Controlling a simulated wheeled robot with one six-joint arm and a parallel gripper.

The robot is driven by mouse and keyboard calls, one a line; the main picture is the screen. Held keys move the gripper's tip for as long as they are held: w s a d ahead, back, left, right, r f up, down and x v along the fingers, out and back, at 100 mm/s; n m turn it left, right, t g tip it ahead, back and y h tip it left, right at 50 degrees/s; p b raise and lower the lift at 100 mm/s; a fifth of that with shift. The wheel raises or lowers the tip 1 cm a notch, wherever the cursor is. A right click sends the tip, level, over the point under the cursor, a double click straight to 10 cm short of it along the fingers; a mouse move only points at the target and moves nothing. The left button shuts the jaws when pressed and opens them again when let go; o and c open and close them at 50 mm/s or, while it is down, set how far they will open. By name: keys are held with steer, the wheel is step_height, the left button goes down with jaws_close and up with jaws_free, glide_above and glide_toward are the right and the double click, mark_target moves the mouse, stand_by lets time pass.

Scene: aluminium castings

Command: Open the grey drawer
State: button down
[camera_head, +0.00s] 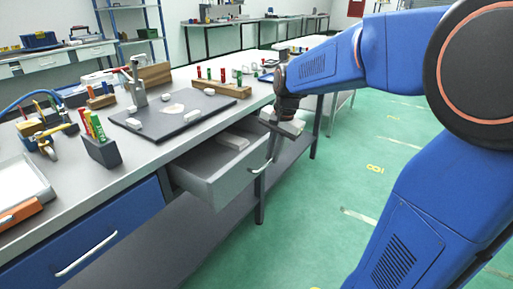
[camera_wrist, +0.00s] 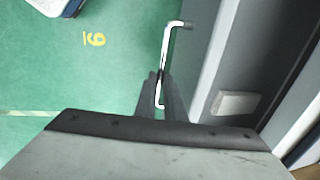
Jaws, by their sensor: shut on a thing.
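The grey drawer (camera_head: 226,178) is pulled out from under the workbench, its open top showing a pale block (camera_head: 232,141) inside. Its front carries a light bar handle (camera_head: 262,166). In the wrist view the handle (camera_wrist: 165,52) runs away from my gripper, and the drawer front (camera_wrist: 210,60) is to its right. My gripper (camera_head: 268,160) is at the handle, and its fingers (camera_wrist: 160,98) are shut around the near end of it. The fingertips are small and partly hidden in the head view. The pale block (camera_wrist: 234,104) also shows in the wrist view.
A blue drawer (camera_head: 90,236) with its own handle is at the lower left, shut. The workbench (camera_head: 165,150) carries a dark mat, wooden blocks and several small tools. Green floor (camera_head: 345,185) is clear to the right of the drawer.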

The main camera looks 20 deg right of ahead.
steer(key=s+d, duration=0.6)
steer(key=s, duration=0.3)
steer(key=shift+s+d, duration=0.15)
steer(key=shift+d, duration=0.25)
steer(key=c, duration=1.8)
jaws_free()
steer(key=shift+c, duration=0.2)
steer(key=shift+r, duration=0.15)
step_height(320, 180, up, 17)
steer(key=s+d, duration=0.2)
steer(key=shift+s, duration=0.4)
steer(key=s+a+f+n+t, duration=0.1)
steer(key=s+a+f+n, duration=0.4)
steer(key=s+f, duration=0.2)
steer(key=s+a+f+n+t+h, duration=0.1)
steer(key=s+a+f+n, duration=0.3)
steer(key=f, duration=0.7)
steer(key=s+n+t, duration=0.1)
steer(key=s, duration=0.1)
steer(key=shift+s+a+f+n, duration=0.2)
steer(key=shift+s+a+n, duration=0.15)
steer(key=shift+a+n, duration=0.05)
